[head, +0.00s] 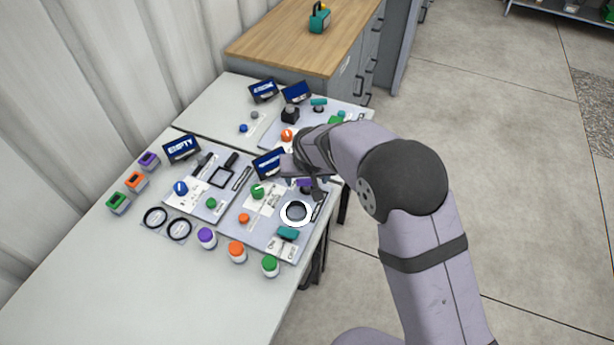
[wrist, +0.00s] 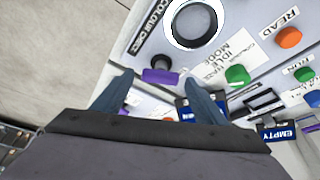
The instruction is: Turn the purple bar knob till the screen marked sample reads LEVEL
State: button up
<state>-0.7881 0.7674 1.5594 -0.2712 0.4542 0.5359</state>
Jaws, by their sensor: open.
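The purple bar knob (wrist: 160,76) shows in the wrist view on the pale panel, below a white-ringed dark circle and beside a "COLOUR CHECK" label. It also shows partly in the head view (head: 305,184), mostly covered by my gripper. My gripper (wrist: 159,84) is open, with one finger to each side of the knob in the picture; I see no contact. A blue screen (head: 269,163) stands beside my gripper in the head view, and its reading is too small to make out. I cannot tell which screen is marked sample.
Another screen (head: 181,149) reads EMPTY. A green knob (wrist: 237,74), an orange button (wrist: 288,37) and the white ring (head: 296,213) are close on the panel. Several coloured jars, such as the orange one (head: 237,252), stand along the front. The table's left front is clear.

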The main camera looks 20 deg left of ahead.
jog(key=shift+c, duration=0.6)
jog(key=c, duration=0.9)
jog(key=shift+c, duration=0.2)
